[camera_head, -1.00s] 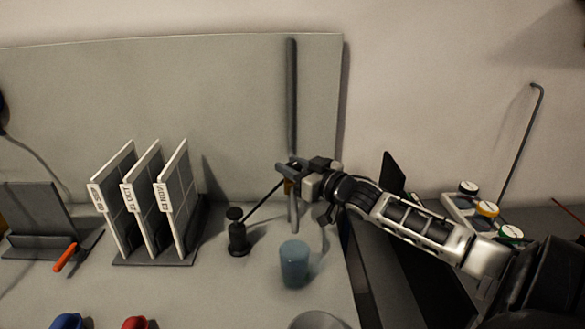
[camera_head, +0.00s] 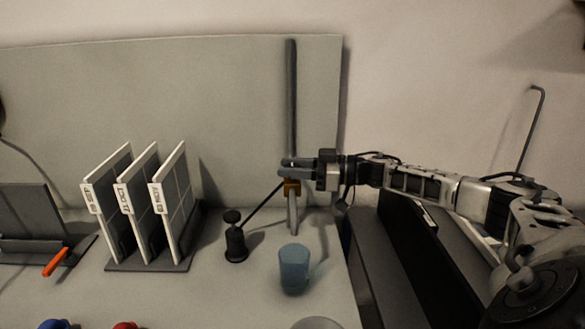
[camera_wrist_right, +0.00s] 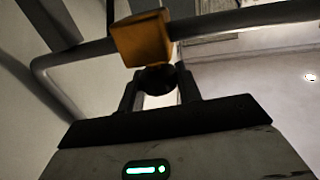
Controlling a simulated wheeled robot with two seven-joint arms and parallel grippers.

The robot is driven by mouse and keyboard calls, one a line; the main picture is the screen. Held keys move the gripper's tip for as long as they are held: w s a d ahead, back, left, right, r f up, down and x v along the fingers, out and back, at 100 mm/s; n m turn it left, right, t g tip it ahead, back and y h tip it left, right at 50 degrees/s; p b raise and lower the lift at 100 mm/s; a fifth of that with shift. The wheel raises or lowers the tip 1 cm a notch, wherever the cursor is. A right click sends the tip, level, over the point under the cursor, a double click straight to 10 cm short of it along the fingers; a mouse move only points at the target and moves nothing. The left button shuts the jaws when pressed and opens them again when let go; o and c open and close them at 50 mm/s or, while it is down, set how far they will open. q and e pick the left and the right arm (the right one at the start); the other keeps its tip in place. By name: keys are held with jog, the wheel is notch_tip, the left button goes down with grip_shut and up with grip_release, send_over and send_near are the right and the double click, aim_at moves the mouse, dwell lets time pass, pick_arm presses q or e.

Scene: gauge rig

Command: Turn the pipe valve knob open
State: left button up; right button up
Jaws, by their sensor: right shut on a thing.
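The brass-coloured valve body (camera_head: 292,188) sits on a grey vertical pipe (camera_head: 291,100) against the back panel. In the wrist view the valve body (camera_wrist_right: 143,40) is just beyond my fingers, with its round dark knob (camera_wrist_right: 158,78) facing my gripper. My right gripper (camera_head: 293,170) reaches in from the right at the valve, and its fingers (camera_wrist_right: 160,92) are shut on the knob, one on each side. In the head view the fingers and wrist hide the knob. My left gripper is not in view.
A blue cup (camera_head: 294,270) stands below the valve. A black stand with a slanted rod (camera_head: 235,240) is left of the pipe. A rack of white panels (camera_head: 170,205) stands further left, near an orange-handled tool (camera_head: 56,261). A dark box (camera_head: 420,245) lies beneath my right arm.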

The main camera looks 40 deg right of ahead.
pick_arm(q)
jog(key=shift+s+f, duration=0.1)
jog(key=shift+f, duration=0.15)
pick_arm(e)
jog(key=o, duration=1)
jog(key=shift+c, duration=0.2)
pick_arm(q)
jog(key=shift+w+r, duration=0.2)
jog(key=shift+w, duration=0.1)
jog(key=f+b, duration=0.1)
jog(key=b, duration=0.1)
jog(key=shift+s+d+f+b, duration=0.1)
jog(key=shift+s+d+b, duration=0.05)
jog(key=shift+b, duration=0.2)
pick_arm(e)
jog(key=v, duration=1.2)
jog(key=shift+w, duration=0.1)
